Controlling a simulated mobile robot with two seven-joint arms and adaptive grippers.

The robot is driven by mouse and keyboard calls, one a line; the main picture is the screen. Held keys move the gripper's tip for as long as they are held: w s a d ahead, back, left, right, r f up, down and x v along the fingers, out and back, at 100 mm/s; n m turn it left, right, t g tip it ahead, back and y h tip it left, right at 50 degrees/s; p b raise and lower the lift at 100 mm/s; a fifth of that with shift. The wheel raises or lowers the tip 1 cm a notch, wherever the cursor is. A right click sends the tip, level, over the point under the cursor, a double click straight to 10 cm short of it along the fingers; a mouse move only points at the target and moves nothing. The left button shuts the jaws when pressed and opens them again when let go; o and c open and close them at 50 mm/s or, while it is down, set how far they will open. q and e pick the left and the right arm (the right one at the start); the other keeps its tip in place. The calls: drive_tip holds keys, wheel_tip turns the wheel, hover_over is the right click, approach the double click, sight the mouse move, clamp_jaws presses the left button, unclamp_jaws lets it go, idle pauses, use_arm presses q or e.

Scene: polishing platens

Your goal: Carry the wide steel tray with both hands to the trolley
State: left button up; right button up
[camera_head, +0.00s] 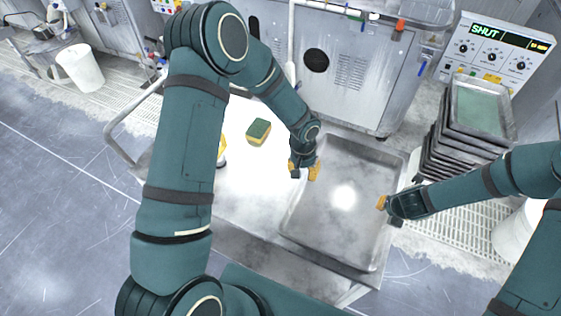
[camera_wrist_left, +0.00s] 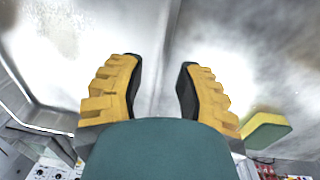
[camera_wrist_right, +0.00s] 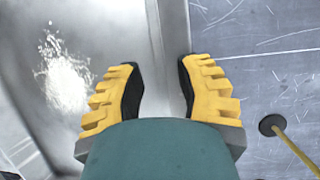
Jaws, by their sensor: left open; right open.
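The wide steel tray (camera_head: 335,215) lies flat, empty and shiny, at the right end of a bright white top (camera_head: 233,165). My left gripper (camera_head: 304,170) is at its left rim, fingers open; in the left wrist view the rim (camera_wrist_left: 158,75) runs between the fingertips (camera_wrist_left: 160,75). My right gripper (camera_head: 383,203) is at its right rim, open; in the right wrist view the rim (camera_wrist_right: 168,35) passes between the fingertips (camera_wrist_right: 160,85). Neither gripper is closed on it. A bent tubular handle (camera_head: 125,118) stands left of the white top; I cannot tell whether this is the trolley.
A green-and-yellow sponge (camera_head: 258,131) lies on the white top, left of the tray. A stack of dark trays (camera_head: 455,155) stands at the right on a grating, below a panel reading SHUT (camera_head: 490,47). A steel machine (camera_head: 345,70) stands behind. Floor is open at the left.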

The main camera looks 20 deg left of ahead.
use_arm(q)
wheel_tip(320, 180, up, 8)
drive_tip(key=shift+a+f, duration=0.25)
use_arm(e)
drive_tip(key=v, duration=1.2)
